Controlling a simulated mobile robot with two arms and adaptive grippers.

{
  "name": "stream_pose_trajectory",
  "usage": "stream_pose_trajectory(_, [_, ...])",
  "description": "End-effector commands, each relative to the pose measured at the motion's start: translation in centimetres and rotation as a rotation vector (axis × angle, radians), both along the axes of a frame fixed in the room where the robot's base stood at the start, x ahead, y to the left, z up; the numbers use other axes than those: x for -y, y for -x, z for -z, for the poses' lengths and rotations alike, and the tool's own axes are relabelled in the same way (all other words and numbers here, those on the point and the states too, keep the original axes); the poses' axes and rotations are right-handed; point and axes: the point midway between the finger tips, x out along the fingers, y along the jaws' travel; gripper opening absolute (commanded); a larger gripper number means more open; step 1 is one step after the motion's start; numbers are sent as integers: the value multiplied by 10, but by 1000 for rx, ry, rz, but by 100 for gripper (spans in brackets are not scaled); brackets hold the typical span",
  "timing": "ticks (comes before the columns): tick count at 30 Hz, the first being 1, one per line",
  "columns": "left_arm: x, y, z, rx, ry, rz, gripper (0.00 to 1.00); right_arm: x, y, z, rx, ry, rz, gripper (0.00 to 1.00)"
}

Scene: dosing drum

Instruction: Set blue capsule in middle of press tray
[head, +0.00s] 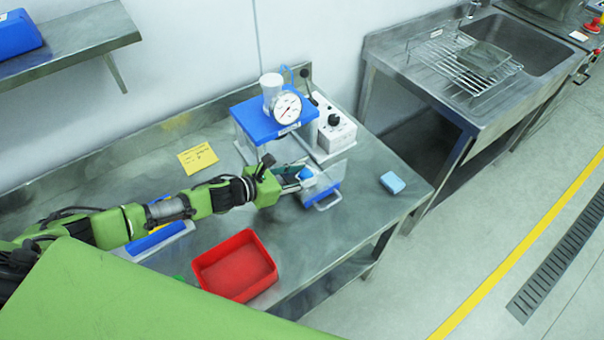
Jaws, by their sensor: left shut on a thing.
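The blue capsule (306,174) is at the tips of my left gripper (298,177), which is shut on it. The press (275,115) has a blue top, a round gauge and a white cylinder, and stands at the back of the steel bench. Its tray (324,200), with a blue front and a handle, sticks out toward the front. The capsule is over or in the tray's left rear part; I cannot tell whether it touches the tray floor. My gripper hides part of the tray. My right gripper is not in view.
A red bin (235,266) stands at the bench's front, left of the tray. A light blue sponge-like block (392,182) lies to the right. A yellow note (198,158) lies behind my left arm. A sink (515,45) with a wire rack is at the right.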

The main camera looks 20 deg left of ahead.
Motion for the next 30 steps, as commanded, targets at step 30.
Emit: stream_pose_trajectory(30, [-6, 9, 4, -12, -5, -2, 51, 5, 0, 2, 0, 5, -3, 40])
